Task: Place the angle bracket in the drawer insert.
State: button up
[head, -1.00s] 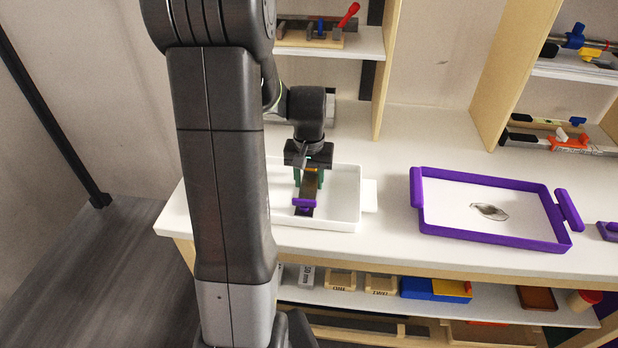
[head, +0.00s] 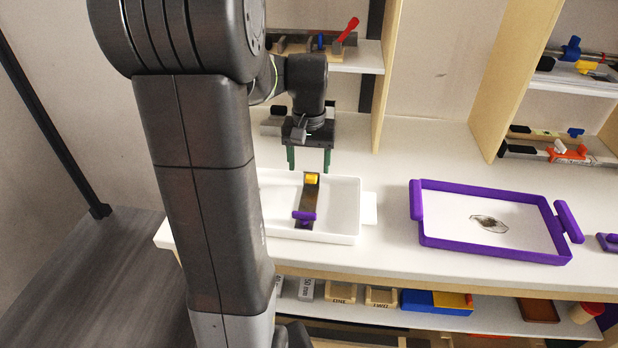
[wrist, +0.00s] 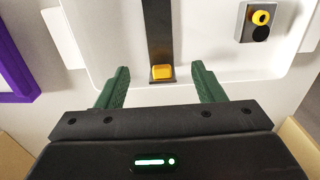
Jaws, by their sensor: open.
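A white tray (head: 342,210), which looks like the drawer insert, stands on the counter. A dark flat strip (head: 309,197) lies in it with a yellow block (head: 312,179) at its far end and a purple piece (head: 304,216) at its near end. This may be the angle bracket; I cannot tell for sure. The strip (wrist: 158,35) and yellow block (wrist: 162,72) also show in the wrist view. My gripper (head: 309,168) is open and empty, with green fingers above and behind the yellow block, apart from it.
A grey plate with a yellow ring and black disc (wrist: 257,21) is in the white tray in the wrist view. A purple-rimmed tray (head: 430,243) stands to the right. Shelf uprights (head: 388,75) rise behind the counter. Clear counter lies between the trays.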

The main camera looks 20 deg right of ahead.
jog(key=shift+r, duration=1.35)
dwell(0.6)
